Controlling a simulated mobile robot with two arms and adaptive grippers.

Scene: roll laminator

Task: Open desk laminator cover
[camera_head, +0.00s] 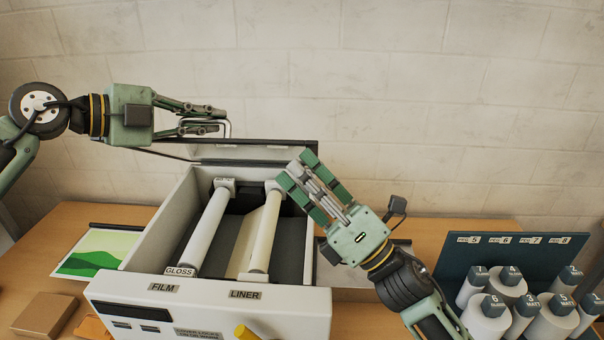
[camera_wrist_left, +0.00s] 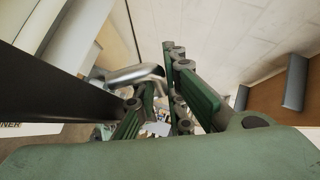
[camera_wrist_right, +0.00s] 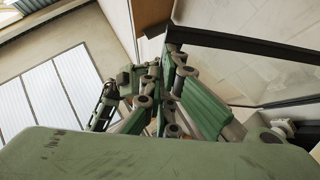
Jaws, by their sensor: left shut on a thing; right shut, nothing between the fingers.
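The desk laminator (camera_head: 215,305) is a white box on the table, with its inside in view: a film roll marked GLOSS (camera_head: 206,232) and a liner roll (camera_head: 264,232). Its dark-edged cover (camera_head: 262,146) is raised at the back and seen nearly edge-on. My left gripper (camera_head: 222,120) is shut on the cover's metal handle (camera_head: 228,130), which also shows in the left wrist view (camera_wrist_left: 135,74). My right gripper (camera_head: 298,172) is shut and empty over the right rear of the open box, near the cover. Whether it touches the cover is unclear.
A green picture sheet (camera_head: 98,252) and a brown box (camera_head: 44,314) lie on the left. A yellow knob (camera_head: 245,333) sits at the laminator's front.

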